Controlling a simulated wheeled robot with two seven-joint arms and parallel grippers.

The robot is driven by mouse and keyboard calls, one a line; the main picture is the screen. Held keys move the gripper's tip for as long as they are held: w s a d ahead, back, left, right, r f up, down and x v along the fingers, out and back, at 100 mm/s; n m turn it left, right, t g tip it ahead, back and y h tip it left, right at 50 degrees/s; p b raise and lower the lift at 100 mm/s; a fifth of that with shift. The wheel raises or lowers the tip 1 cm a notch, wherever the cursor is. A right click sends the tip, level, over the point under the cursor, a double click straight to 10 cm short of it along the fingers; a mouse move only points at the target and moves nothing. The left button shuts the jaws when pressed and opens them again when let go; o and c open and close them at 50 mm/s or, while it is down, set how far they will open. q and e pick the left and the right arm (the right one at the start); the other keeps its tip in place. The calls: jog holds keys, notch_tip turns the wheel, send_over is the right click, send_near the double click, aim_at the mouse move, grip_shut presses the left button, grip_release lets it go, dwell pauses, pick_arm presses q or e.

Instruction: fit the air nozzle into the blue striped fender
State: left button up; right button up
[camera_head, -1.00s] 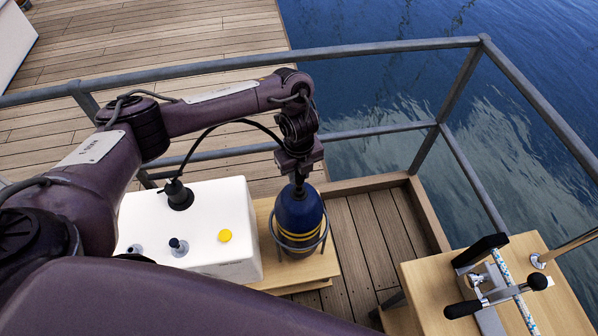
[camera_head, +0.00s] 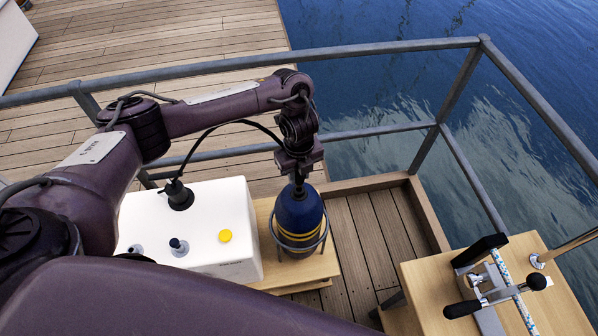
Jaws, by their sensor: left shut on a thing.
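The blue fender (camera_head: 299,217) with yellow stripes stands upright in a wire ring holder on a wooden bench, right of the white box. My left gripper (camera_head: 299,182) points down at the fender's top and is shut on the air nozzle, which is mostly hidden by the jaws. The nozzle end meets the top of the fender; how deep it sits cannot be told. A black hose (camera_head: 238,122) loops from the gripper to the white box. My right gripper is not in view.
A wooden table (camera_head: 428,290) with a clamp (camera_head: 495,290) and rope stands at the lower right. Grey railings (camera_head: 390,48) run behind, with water beyond.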

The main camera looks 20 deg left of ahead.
aim_at(299, 180)
pick_arm(q)
jog(key=shift+f+b, duration=1.25)
jog(key=shift+f, duration=0.4)
jog(key=o, duration=1.1)
notch_tip(299, 180, up, 8)
jog(key=shift+f+p, duration=0.1)
jog(key=shift+p, duration=0.55)
